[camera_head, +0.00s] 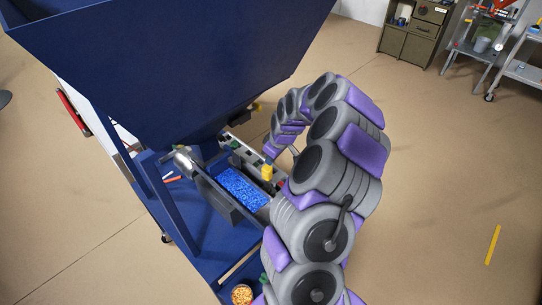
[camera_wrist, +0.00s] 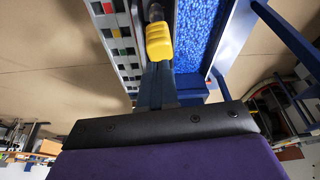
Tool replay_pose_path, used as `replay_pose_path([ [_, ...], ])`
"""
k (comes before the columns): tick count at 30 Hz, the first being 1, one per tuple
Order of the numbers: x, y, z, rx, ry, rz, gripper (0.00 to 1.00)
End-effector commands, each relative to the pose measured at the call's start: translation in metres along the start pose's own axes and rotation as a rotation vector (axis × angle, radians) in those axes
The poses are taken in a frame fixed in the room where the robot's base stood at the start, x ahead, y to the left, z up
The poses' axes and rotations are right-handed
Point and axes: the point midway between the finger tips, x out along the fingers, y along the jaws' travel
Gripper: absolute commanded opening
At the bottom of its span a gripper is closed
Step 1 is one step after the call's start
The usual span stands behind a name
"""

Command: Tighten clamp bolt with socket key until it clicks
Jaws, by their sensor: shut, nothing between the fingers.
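My gripper (camera_head: 268,161) reaches down beside the blue hopper machine; its blue fingers also show in the wrist view (camera_wrist: 157,80) and are shut. A yellow handle-like piece (camera_wrist: 159,40), with a grey rod beyond it, lies in line with the fingertips. It also shows in the head view (camera_head: 267,173). It may be the socket key; I cannot tell whether the fingers touch it. It stands between a grey slotted strip (camera_wrist: 122,45) with coloured squares and a trough of blue granules (camera_wrist: 195,30). I cannot make out the clamp bolt.
The large blue hopper (camera_head: 180,65) overhangs the work area on the left. The granule trough (camera_head: 240,190) sits below it. A bowl of orange pieces (camera_head: 242,294) stands at the bottom. A cabinet (camera_head: 414,32) and metal shelves are far back. The right floor is mostly clear.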

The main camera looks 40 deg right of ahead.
Motion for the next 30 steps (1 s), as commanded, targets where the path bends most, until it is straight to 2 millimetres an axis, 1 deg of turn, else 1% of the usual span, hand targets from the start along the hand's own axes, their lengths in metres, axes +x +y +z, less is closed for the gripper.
replay_pose_path([
  [1,0.007,-0.001,0.001,0.000,-0.002,-0.002,0.00],
  [3,0.016,0.000,0.001,0.000,-0.001,-0.001,0.00],
  [6,0.026,0.000,0.001,0.000,-0.001,-0.001,0.00],
  [9,0.032,0.000,0.001,0.000,0.000,0.000,0.00],
  [30,0.040,-0.001,0.002,0.000,-0.004,-0.005,0.00],
])
